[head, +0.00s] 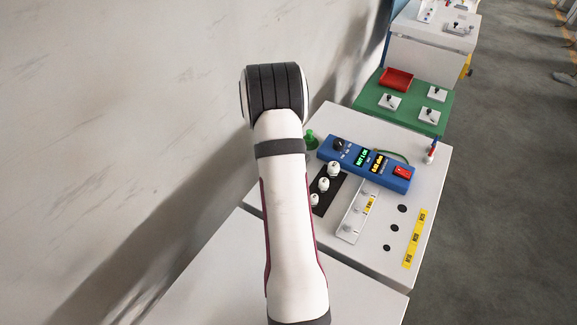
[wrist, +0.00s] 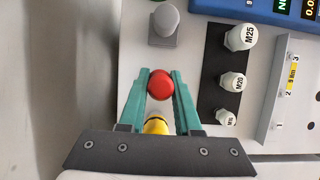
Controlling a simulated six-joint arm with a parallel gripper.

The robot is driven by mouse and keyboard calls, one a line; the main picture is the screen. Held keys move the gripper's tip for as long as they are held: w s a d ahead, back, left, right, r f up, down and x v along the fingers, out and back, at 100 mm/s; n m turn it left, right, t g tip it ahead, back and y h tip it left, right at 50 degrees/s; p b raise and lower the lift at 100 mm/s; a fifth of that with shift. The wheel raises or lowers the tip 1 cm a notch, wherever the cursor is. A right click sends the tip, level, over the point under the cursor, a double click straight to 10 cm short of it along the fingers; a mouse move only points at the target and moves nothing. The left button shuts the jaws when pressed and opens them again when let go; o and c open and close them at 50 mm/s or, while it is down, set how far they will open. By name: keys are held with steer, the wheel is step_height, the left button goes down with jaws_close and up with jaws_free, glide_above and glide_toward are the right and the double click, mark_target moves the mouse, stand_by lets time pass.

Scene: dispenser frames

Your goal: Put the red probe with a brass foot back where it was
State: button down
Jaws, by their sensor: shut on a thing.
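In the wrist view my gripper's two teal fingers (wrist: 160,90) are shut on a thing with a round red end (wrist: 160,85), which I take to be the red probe. The red end shows between the fingertips. A pale part and a yellow part (wrist: 156,125) show below it, toward the palm; I cannot tell whether the yellow is the brass foot. In the head view my arm hides the gripper and the held thing. Three dark round spots (head: 395,228) lie on the pale panel (head: 435,185), beside yellow labels (head: 415,238).
A blue meter box (head: 362,162) with a red switch lies across the panel. White caps (wrist: 233,80) marked M25 and M20 stand on a black strip. A slim red, white and blue piece (head: 431,152) stands at the right corner. A green mat (head: 410,108) lies beyond.

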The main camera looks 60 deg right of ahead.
steer(key=shift+f, duration=1.2)
steer(key=c, duration=0.6)
jaws_free()
steer(key=shift+f, duration=0.15)
